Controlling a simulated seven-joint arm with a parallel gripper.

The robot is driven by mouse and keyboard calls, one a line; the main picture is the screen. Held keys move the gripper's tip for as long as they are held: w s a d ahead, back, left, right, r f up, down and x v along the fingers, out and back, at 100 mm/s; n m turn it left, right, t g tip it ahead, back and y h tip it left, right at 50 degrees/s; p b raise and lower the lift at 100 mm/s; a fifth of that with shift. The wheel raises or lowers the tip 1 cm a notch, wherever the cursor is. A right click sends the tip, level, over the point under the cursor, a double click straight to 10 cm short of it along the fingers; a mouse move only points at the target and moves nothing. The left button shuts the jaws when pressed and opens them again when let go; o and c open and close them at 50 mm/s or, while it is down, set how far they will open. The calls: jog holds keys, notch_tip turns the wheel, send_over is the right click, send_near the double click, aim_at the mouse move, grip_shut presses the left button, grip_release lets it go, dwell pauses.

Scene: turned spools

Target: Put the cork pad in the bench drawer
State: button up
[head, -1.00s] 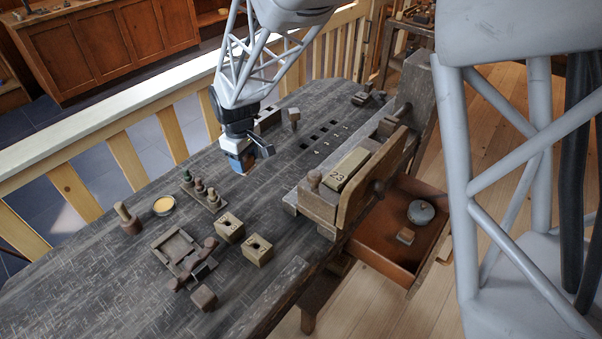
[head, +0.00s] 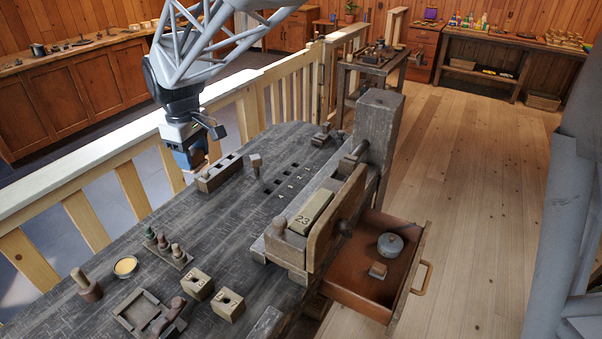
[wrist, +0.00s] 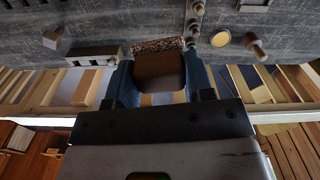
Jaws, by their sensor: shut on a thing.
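My gripper (head: 190,158) hangs above the far left edge of the bench (head: 130,225), in front of the railing. In the wrist view its blue fingers (wrist: 158,85) are shut on the cork pad (wrist: 158,68), a brown piece with a speckled edge. In the head view the pad cannot be made out clearly. The bench drawer (head: 350,287) is pulled open on the right side of the bench, well away from my gripper. A round grey lidded thing (head: 390,244) and a small wooden block (head: 378,270) lie in it.
A wooden vise (head: 335,220) with a block marked 23 (head: 310,212) stands between my gripper and the drawer. A slotted block (head: 220,173), a peg rack (head: 168,248) and two numbered blocks (head: 197,284) (head: 228,305) stand on the bench. The drawer's front right is clear.

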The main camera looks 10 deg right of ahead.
jog(key=d+r+m, duration=0.1)
jog(key=d+m, duration=0.2)
jog(key=d, duration=0.9)
jog(key=m, duration=0.8)
send_over(368, 295)
notch_tip(368, 295, down, 35)
jog(key=shift+f, duration=0.4)
jog(key=shift+f, duration=0.1)
jog(key=shift+f, duration=3.05)
jog(key=shift+f, duration=1.85)
